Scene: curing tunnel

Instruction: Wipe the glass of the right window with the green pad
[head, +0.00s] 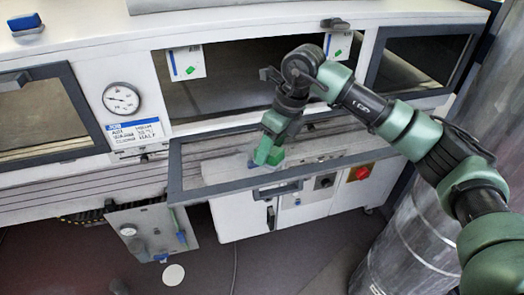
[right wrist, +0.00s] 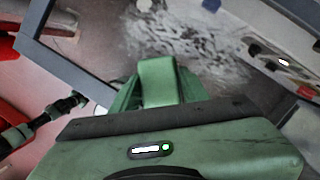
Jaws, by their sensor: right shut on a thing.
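My right gripper (head: 272,138) is shut on the green pad (head: 268,156), low over the lowered glass panel (head: 215,172) of the middle opening. The panel hangs out flat in a dark frame. In the right wrist view, the pad's green grip (right wrist: 160,80) stands in front of my gripper body, over glass (right wrist: 205,45) with whitish streaks and smears. The pad's underside is hidden, so I cannot tell whether it touches the glass. A closed dark window (head: 425,60) is at far right. Part of an arm, probably my left (right wrist: 50,115), shows in the right wrist view; its jaws are unclear.
A closed window (head: 30,112) and a pressure gauge (head: 121,98) are on the left. Two white tags (head: 186,62) hang at the opening's top corners. A red knob (head: 362,173) is below the panel. A blue block (head: 25,22) lies on top. A metal drum (head: 425,240) stands at right.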

